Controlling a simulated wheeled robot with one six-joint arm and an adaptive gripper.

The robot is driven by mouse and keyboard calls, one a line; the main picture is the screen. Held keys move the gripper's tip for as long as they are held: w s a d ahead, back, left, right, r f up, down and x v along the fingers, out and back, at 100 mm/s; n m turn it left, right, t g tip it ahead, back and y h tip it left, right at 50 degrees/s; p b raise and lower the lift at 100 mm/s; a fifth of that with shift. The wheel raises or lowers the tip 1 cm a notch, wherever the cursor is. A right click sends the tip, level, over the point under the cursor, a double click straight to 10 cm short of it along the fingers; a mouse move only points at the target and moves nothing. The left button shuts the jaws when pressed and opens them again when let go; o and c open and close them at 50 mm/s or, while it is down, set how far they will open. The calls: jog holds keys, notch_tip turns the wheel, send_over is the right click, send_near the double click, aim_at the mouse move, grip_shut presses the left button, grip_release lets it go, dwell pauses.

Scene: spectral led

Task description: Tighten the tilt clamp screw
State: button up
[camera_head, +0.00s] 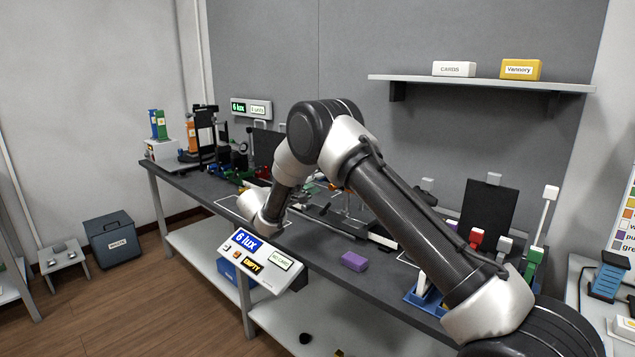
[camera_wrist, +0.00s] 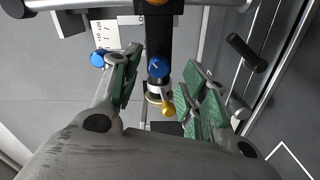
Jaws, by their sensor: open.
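In the wrist view my gripper (camera_wrist: 163,82) is open, with green-padded fingers on either side of a dark upright post (camera_wrist: 158,38). A blue knob (camera_wrist: 158,67) with a white pointer line sits on the post between the fingers, with a gap on each side. Just below it are a white collar and a small yellow lever-like part (camera_wrist: 168,107). A second blue knob (camera_wrist: 97,59) is outside the left finger, by a white scale card (camera_wrist: 106,36). I cannot tell which of these is the tilt clamp screw. In the head view my gripper's fingers cannot be made out.
A long dark bench (camera_head: 325,245) carries several optical stands. A purple block (camera_head: 354,261) lies near its front edge. A lux display panel (camera_head: 257,260) is at the front. A black screen (camera_head: 486,212) and coloured clamps stand at right. In the wrist view a metal rail (camera_wrist: 284,55) runs at right.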

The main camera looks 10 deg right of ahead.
jog(key=v, duration=0.9)
